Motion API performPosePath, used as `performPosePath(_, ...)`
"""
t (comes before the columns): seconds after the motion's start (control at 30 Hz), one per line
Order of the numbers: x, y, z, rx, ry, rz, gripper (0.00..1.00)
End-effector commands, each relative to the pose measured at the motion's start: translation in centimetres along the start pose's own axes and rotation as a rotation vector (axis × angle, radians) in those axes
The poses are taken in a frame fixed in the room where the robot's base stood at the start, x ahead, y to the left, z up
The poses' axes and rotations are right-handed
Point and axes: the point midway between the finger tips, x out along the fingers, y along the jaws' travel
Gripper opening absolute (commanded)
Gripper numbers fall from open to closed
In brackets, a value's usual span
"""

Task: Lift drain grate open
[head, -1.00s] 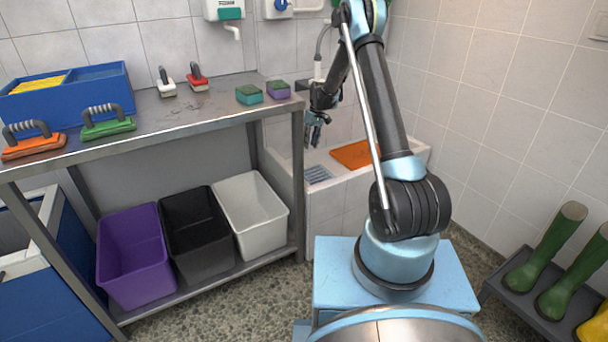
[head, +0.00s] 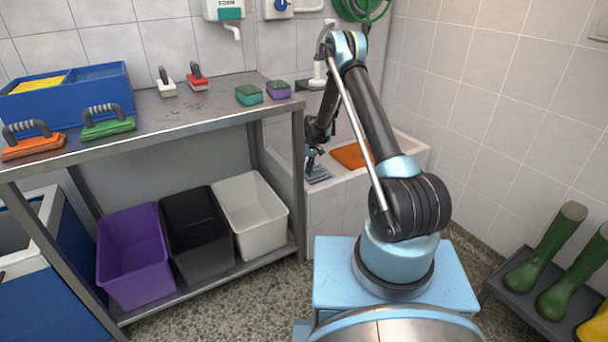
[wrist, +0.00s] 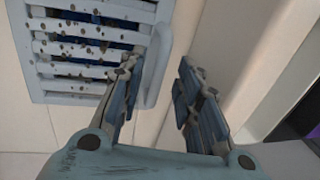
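The drain grate (head: 318,174) is a small grey slatted panel lying flat at the left end of the tiled basin. In the wrist view the grate (wrist: 80,50) shows pale bars with dark specks and a raised handle (wrist: 158,62) along its right side.
An orange board (head: 352,155) lies in the basin (head: 410,155) right of the grate. The steel table (head: 215,105) stands close on the left, its leg near my gripper. Purple, black and white bins sit below it. Green boots (head: 548,250) stand at the right.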

Motion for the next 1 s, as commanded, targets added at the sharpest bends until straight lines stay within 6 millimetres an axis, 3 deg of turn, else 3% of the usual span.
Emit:
performPosePath(0.47,1.12,0.00,0.00,0.000,0.000,0.000,0.31)
performPosePath(0.6,1.11,0.01,0.00,0.000,0.000,0.000,0.00)
performPosePath(1.0,0.61,0.07,-0.02,0.001,0.001,-0.001,0.00)
